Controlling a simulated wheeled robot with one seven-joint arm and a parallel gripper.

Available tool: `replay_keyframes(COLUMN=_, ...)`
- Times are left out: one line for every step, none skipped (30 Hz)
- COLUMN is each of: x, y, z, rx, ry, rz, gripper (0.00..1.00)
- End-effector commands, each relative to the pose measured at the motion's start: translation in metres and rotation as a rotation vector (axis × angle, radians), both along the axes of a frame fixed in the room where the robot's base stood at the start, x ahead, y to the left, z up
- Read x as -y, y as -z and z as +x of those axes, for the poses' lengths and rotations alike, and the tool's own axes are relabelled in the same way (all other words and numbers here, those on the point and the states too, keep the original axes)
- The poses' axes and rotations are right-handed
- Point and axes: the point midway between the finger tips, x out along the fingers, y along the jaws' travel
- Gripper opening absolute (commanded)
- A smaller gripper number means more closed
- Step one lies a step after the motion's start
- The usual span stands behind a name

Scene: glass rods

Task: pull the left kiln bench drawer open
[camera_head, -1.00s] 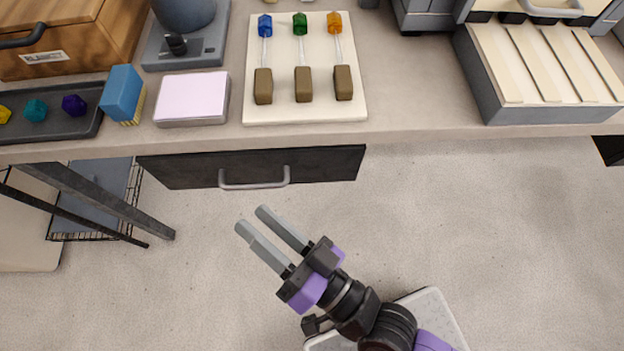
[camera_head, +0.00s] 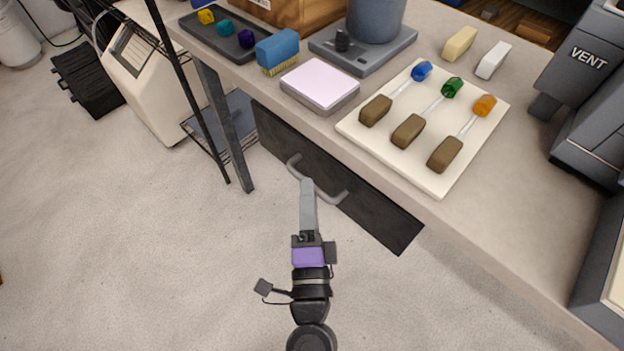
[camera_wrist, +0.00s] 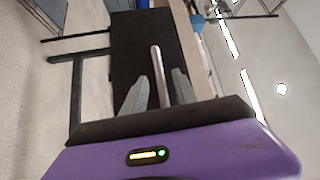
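The left kiln bench drawer (camera_head: 378,212) is a dark front panel under the bench top, and it looks closed. Its grey bar handle (camera_head: 331,199) runs along the front. My gripper (camera_head: 307,183) is at the handle, with its grey fingers overlapping the bar in the head view. In the wrist view, the handle (camera_wrist: 155,60) stands between the two spread fingers, with a gap visible on each side. The dark drawer front (camera_wrist: 125,45) lies beyond them. The head view shows the fingers nearly in line, so their spacing is hidden there.
The bench top (camera_head: 482,215) overhangs the drawer. On it are a cream board (camera_head: 437,187) with glass rods, a pink-topped block (camera_head: 320,82) and a dark tray (camera_head: 200,32). A bench leg (camera_head: 226,125) stands left of the drawer. The floor (camera_head: 130,250) in front is clear.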

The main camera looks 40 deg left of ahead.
Motion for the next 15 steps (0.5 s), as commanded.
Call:
replay_keyframes(x=-0.005, y=-0.003, z=0.006, rx=0.001, ry=0.000, rz=0.001, gripper=0.34)
replay_keyframes(x=-0.008, y=-0.003, z=0.009, rx=0.002, ry=0.000, rz=0.001, gripper=0.34)
replay_keyframes(x=-0.011, y=-0.003, z=0.012, rx=0.001, ry=0.000, rz=0.001, gripper=0.34)
replay_keyframes(x=-0.013, y=-0.003, z=0.015, rx=0.001, ry=0.000, rz=0.001, gripper=0.34)
replay_keyframes(x=-0.014, y=-0.004, z=0.017, rx=0.001, ry=0.000, rz=0.001, gripper=0.34)
replay_keyframes(x=-0.016, y=-0.004, z=0.019, rx=0.001, ry=0.000, rz=0.000, gripper=0.34)
replay_keyframes(x=-0.018, y=-0.004, z=0.020, rx=0.001, ry=0.000, rz=0.000, gripper=0.34)
replay_keyframes(x=-0.018, y=-0.004, z=0.021, rx=0.001, ry=0.000, rz=-0.001, gripper=0.34)
replay_keyframes(x=-0.019, y=-0.004, z=0.022, rx=0.001, ry=0.000, rz=-0.001, gripper=0.34)
replay_keyframes(x=-0.020, y=-0.004, z=0.023, rx=0.001, ry=0.000, rz=-0.001, gripper=0.34)
replay_keyframes(x=-0.020, y=-0.004, z=0.023, rx=0.001, ry=0.000, rz=-0.001, gripper=0.34)
replay_keyframes(x=-0.020, y=-0.004, z=0.023, rx=0.000, ry=0.000, rz=0.000, gripper=0.34)
replay_keyframes(x=-0.020, y=-0.004, z=0.023, rx=0.000, ry=0.000, rz=0.000, gripper=0.34)
replay_keyframes(x=-0.020, y=-0.004, z=0.023, rx=0.000, ry=0.000, rz=0.000, gripper=0.34)
replay_keyframes(x=-0.020, y=-0.004, z=0.023, rx=0.001, ry=0.000, rz=-0.001, gripper=0.34)
